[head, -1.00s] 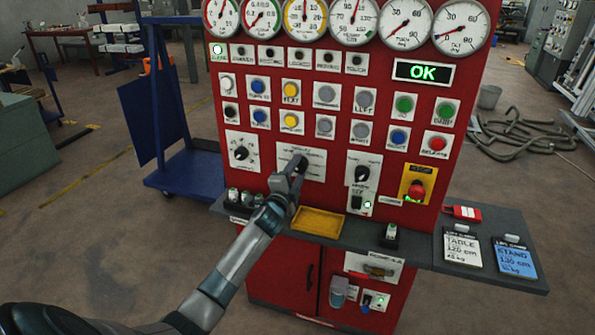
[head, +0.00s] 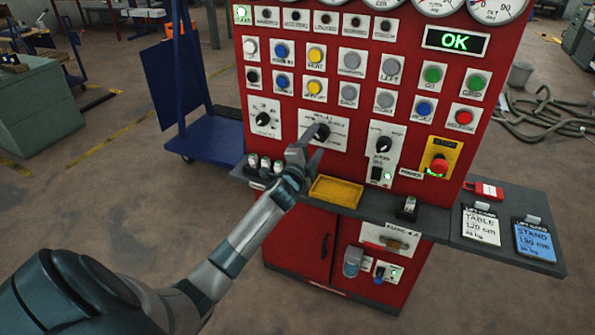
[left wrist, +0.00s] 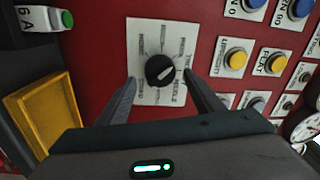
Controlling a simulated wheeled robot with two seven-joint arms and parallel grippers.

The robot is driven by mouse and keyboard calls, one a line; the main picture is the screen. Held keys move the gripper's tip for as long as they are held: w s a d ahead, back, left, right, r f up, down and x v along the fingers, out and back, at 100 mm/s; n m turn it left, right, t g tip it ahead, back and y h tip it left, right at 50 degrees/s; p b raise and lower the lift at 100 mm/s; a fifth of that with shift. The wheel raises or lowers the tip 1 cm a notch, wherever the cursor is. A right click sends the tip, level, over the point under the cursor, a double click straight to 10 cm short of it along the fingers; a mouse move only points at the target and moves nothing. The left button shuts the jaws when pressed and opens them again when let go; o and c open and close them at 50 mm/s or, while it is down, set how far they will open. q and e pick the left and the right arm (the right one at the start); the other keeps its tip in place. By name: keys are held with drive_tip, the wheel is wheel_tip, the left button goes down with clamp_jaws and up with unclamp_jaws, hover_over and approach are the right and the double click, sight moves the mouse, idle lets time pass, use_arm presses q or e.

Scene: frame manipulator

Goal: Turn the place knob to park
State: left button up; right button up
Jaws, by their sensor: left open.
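A black rotary knob (head: 322,131) sits on a white label plate in the middle of the red panel. The knob also shows in the left wrist view (left wrist: 160,70), with a light pointer mark and words around it that are too small to read surely. My left gripper (head: 311,156) is open in front of this plate, its tips close to the knob. In the left wrist view the two fingers (left wrist: 160,82) lie either side of the knob, with room between each finger and it; contact is not visible. My right gripper is not in view.
Similar knobs sit to the left (head: 263,119) and right (head: 383,145). A red stop button (head: 438,165) is farther right. A grey shelf (head: 375,208) with a yellow tray (head: 336,191) juts out below. Coloured buttons fill the panel above.

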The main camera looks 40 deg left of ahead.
use_arm(q)
drive_tip(key=r+b+v, duration=0.1)
drive_tip(key=b+v, duration=0.1)
drive_tip(key=v, duration=1.2)
drive_tip(key=shift+s+f+b, duration=0.3)
drive_tip(key=shift+s+f, duration=0.05)
drive_tip(key=shift+f, duration=0.15)
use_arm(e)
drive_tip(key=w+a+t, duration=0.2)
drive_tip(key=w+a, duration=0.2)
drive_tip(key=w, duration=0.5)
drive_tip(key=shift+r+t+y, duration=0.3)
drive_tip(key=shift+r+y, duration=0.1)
use_arm(q)
drive_tip(key=shift+d, duration=0.15)
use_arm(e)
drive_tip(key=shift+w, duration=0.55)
